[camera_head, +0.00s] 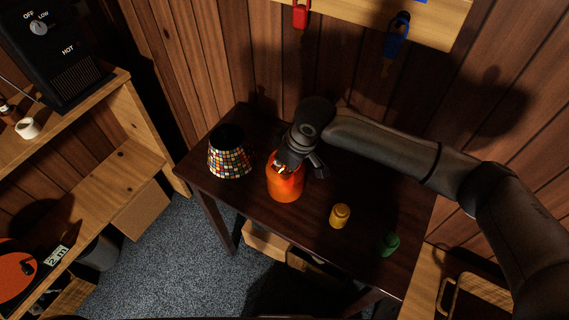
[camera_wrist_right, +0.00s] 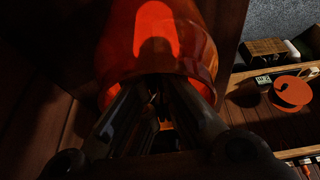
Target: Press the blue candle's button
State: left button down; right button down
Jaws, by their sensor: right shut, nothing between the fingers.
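I cannot make out a blue candle or its button in either view. My right gripper (camera_head: 283,166) is at the top of an orange glass jar (camera_head: 286,188) on the dark table (camera_head: 310,224). The wrist view shows the orange jar (camera_wrist_right: 203,50) close up, with the shut fingers of my right gripper (camera_wrist_right: 155,88) at its open mouth. The fingers hold nothing. They overlap the jar's rim in the picture, and I cannot tell how far they reach inside. The jar's interior is mostly hidden. My left gripper is in neither view.
A mosaic lampshade-like holder (camera_head: 230,158) stands left of the jar. A small yellow jar (camera_head: 340,215) and a small green jar (camera_head: 389,244) stand to the right. A wall board (camera_head: 357,12) with red (camera_head: 300,14) and blue (camera_head: 397,36) hanging items is above. A wooden shelf (camera_head: 105,185) is left.

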jog(key=shift+s+d+f, duration=0.15)
jog(key=shift+s+f, duration=0.2)
jog(key=shift+f, duration=0.35)
jog(key=shift+r, duration=0.1)
jog(key=w+v, duration=0.1)
jog(key=v, duration=0.7)
jog(key=shift+r, duration=0.5)
jog(key=shift+s, duration=0.1)
